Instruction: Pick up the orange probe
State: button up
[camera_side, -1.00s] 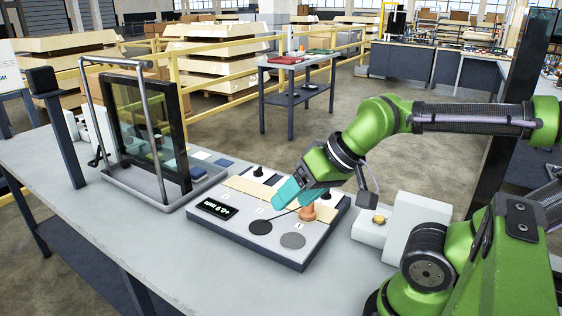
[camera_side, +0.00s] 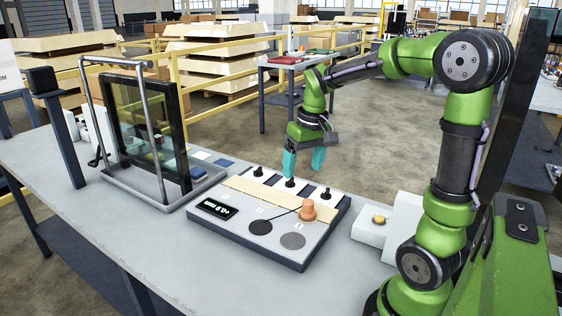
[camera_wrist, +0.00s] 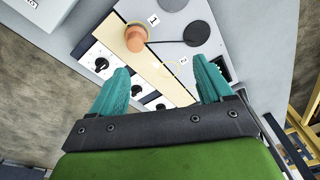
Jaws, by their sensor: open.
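The orange probe (camera_side: 308,210) stands upright on the right part of the grey instrument box (camera_side: 262,250), with a black cable running from it. In the wrist view the probe (camera_wrist: 135,38) lies beyond my fingertips, up and left of the gap between them. My gripper (camera_side: 303,165) is open and empty, with teal fingers pointing down. It is above the back part of the box, behind the probe and apart from it. In the wrist view both fingers (camera_wrist: 160,85) are spread, with the cream strip and a black knob showing between them.
Several black knobs (camera_side: 290,183) stand along the back of the box. A display (camera_side: 218,209) sits at its left. A white unit with a yellow button (camera_side: 379,219) is to the right. A dark glass panel in a metal frame (camera_side: 147,133) stands at left. The front of the table is clear.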

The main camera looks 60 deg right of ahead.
aim_at(307, 200)
jog(key=d+n+g, duration=0.2)
jog(key=d, duration=0.2)
jog(key=f, duration=1)
jog(key=shift+w+d+f, duration=0.15)
jog(key=shift+w+f, duration=0.05)
jog(key=shift+w, duration=0.05)
jog(key=shift+w+d+f, duration=0.1)
jog(key=shift+d+f, duration=0.1)
jog(key=shift+f, duration=1.25)
jog(key=shift+w+d+f, duration=0.1)
jog(key=shift+d+f, duration=0.1)
jog(key=shift+f, duration=1.25)
jog(key=c, duration=1.3)
jog(key=shift+r, duration=0.1)
